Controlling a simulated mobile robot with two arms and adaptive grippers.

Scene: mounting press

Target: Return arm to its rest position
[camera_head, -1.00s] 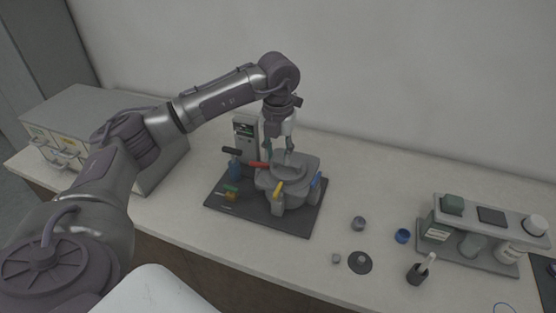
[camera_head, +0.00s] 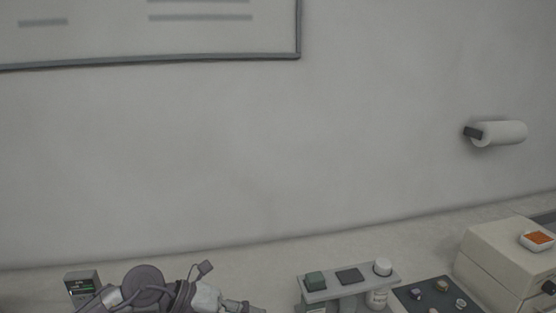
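Only the control box (camera_head: 82,284) with its small lit display shows of the mounting press, at the bottom left edge. The rest of the press is below the picture or behind my arm. My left arm's wrist shows at the bottom, just right of this box. My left gripper (camera_head: 240,306) points to the right, with its light body and part of its fingers cut off by the lower edge. I cannot tell whether it is open or shut, and no held object shows. My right gripper is out of view.
A rack (camera_head: 348,283) with a green block, dark square and white-capped bottle stands at bottom centre. A dark mat (camera_head: 424,303) with small parts lies beside it. A beige box (camera_head: 500,262) carries a dish with orange contents (camera_head: 537,240). A paper roll (camera_head: 498,133) hangs on the wall.

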